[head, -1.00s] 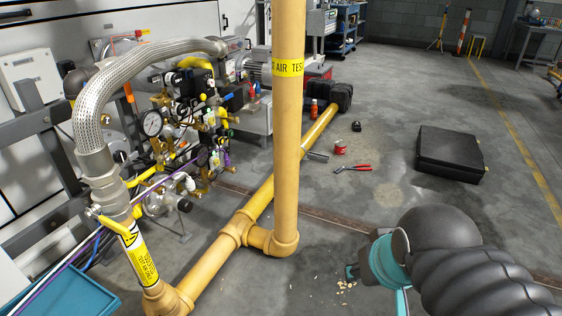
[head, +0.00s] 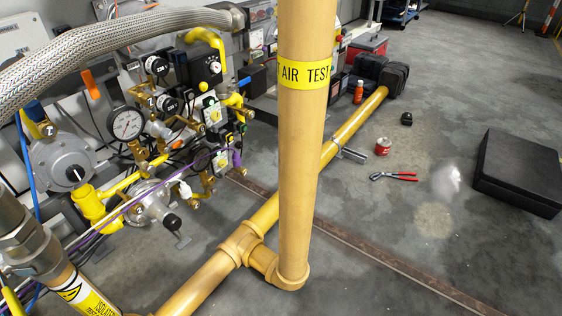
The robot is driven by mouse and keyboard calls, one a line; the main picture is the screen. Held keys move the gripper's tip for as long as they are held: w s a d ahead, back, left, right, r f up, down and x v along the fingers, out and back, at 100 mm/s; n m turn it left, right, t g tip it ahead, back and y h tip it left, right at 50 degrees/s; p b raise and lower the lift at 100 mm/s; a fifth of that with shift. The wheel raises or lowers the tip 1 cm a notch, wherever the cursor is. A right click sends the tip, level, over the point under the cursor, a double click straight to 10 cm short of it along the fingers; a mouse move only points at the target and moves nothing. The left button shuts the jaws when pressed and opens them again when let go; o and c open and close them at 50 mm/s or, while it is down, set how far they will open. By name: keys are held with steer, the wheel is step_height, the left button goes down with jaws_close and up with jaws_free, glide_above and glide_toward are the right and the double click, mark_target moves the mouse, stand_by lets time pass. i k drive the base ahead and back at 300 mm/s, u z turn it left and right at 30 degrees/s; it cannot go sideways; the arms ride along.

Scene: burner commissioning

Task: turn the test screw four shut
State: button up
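The burner's valve train (head: 212,110) stands at the left, with brass fittings (head: 138,150), black round caps (head: 156,66) and small valves crowded together. A dial gauge (head: 127,123) sits on its left side. Any test screws are too small here for me to tell which is number four, or whether it is open or shut. My gripper is not in view.
A tall yellow pipe (head: 303,180) marked for an air test rises in front, right of the valve train. A braided hose (head: 110,50) crosses the upper left. Red-handled pliers (head: 394,177), a red can (head: 383,146) and a black case (head: 520,172) lie on open floor at right.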

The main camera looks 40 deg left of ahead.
mark_target(244, 172)
steer(key=u, duration=0.25)
steer(key=i, duration=1)
steer(key=u, duration=1.1)
steer(key=i, duration=0.35)
steer(key=u, duration=0.25)
